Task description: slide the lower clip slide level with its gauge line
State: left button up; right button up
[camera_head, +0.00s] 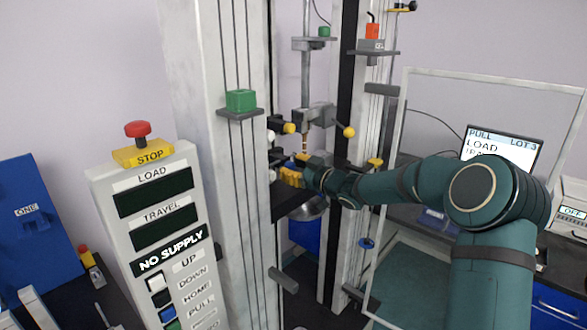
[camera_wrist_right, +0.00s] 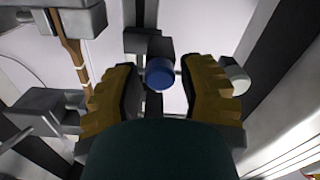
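My right gripper (camera_head: 292,178) reaches between the machine's columns; its yellow fingers also show in the right wrist view (camera_wrist_right: 161,88). They are apart, with a blue round knob (camera_wrist_right: 159,73) between them and a visible gap on both sides. The knob sits in front of a dark grey block (camera_wrist_right: 148,42), which may be the lower clip slide; I cannot tell for certain. A tan strip (camera_wrist_right: 72,50) with pale lines hangs left of the fingers. Whether the slide is level with a line cannot be told. My left gripper is not in view.
A grey metal clamp (camera_wrist_right: 45,112) is close left of the fingers, and a pale round knob (camera_wrist_right: 234,75) lies close right. The tall columns (camera_head: 205,130) flank my arm. A control panel (camera_head: 155,230) reads NO SUPPLY. A clear-framed guard (camera_head: 490,82) stands right.

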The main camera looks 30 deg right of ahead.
dwell(0.3)
jog(key=v, duration=1.2)
jog(key=shift+f, duration=0.1)
jog(key=shift+d, duration=0.1)
